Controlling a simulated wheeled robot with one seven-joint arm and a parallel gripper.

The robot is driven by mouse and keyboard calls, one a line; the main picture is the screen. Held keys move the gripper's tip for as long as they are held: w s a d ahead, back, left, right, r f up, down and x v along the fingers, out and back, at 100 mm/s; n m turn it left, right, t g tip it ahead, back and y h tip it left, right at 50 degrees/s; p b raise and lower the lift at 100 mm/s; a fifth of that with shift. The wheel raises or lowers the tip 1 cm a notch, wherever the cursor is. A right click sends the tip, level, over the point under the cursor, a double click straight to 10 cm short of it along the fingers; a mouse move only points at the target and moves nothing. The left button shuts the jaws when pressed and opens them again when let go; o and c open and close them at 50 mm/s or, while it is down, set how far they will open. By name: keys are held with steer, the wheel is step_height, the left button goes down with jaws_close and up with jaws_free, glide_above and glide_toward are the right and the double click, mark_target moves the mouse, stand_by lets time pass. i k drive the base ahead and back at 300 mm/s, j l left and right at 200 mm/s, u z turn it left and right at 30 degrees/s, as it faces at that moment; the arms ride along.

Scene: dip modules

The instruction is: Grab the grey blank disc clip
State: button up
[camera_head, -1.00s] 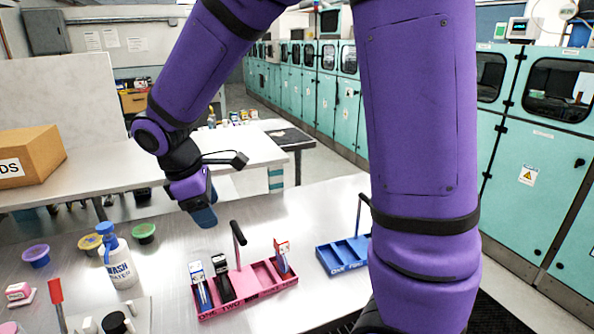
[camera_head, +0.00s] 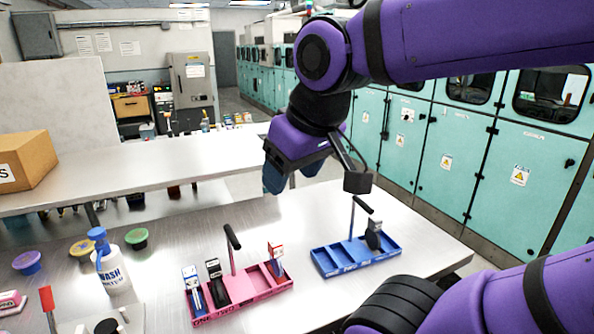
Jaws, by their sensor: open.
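No clip can be surely read as the grey blank disc clip. A dark, rounded clip (camera_head: 374,236) stands in the right part of the blue tray (camera_head: 345,268), and a dark clip with a pale top (camera_head: 216,286) stands in the pink tray (camera_head: 247,308). The pink tray also holds a blue-and-white clip (camera_head: 192,287) and a red-and-white clip (camera_head: 276,260). My gripper (camera_head: 294,174) is open and empty, fingers pointing down, above the table and left of the blue tray's upright handle.
A white wash bottle (camera_head: 113,268) and several small coloured tubs, including a green one (camera_head: 136,238), stand at the left. A cardboard box (camera_head: 28,163) sits on the back bench. Both trays have upright handles. Bare table (camera_head: 420,225) lies right of the blue tray.

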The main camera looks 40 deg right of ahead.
mark_target(372, 241)
steer(key=l+z, duration=0.15)
steer(key=z, duration=0.2)
steer(key=l+z, duration=0.2)
steer(key=z, duration=0.2)
steer(key=l+z, duration=0.15)
steer(key=z, duration=0.2)
